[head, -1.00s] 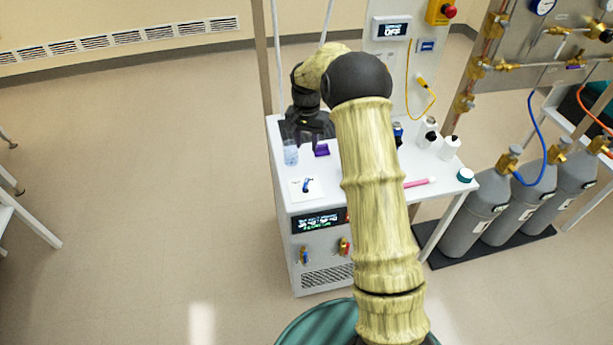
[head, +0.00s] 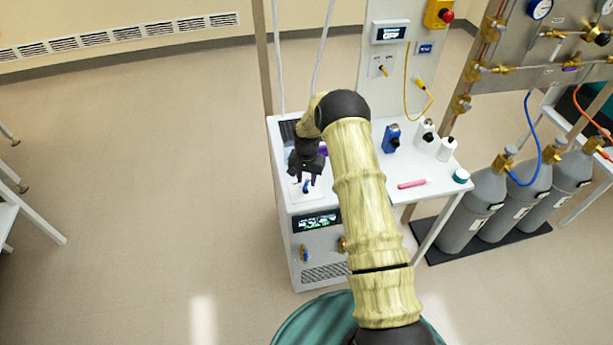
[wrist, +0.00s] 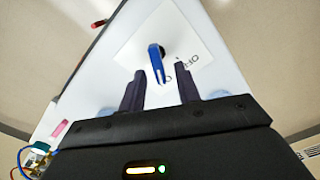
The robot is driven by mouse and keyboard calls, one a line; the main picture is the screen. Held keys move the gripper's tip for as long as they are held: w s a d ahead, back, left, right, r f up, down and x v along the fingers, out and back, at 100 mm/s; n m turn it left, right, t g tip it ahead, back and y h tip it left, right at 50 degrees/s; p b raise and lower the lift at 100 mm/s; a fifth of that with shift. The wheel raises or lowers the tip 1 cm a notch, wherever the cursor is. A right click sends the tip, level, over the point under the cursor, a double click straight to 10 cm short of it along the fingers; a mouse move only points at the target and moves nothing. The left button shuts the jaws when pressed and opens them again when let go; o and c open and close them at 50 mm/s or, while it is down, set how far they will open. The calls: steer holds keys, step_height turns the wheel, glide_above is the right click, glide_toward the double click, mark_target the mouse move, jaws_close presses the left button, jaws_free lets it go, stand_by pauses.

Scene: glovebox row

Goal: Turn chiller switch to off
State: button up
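The chiller (head: 286,232) is a white cabinet with a dark display (head: 318,221) on its front. Its switch is a blue lever (head: 306,187) on a white label plate on the top, near the front left. In the wrist view the blue lever (wrist: 156,62) stands on the white plate (wrist: 138,50), which bears partly hidden lettering, including what looks like "OFF". My gripper (head: 308,178) is over the switch. In the wrist view my gripper (wrist: 160,80) is open, its two dark fingers apart on either side of the lever's near end. I cannot tell whether they touch it.
Grey gas cylinders (head: 475,205) stand beyond.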

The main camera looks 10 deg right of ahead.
jaws_close()
steer(key=shift+f+n+b, duration=0.15)
steer(key=shift+n+b, duration=0.15)
steer(key=shift+b, duration=0.1)
steer(key=shift+w+a+n+b, duration=0.1)
steer(key=shift+a+n+b, duration=0.05)
steer(key=shift+n+b, duration=1)
steer(key=shift+a+n+b, duration=0.15)
steer(key=shift+n+b, duration=0.6)
steer(key=shift+n, duration=0.7)
jaws_free()
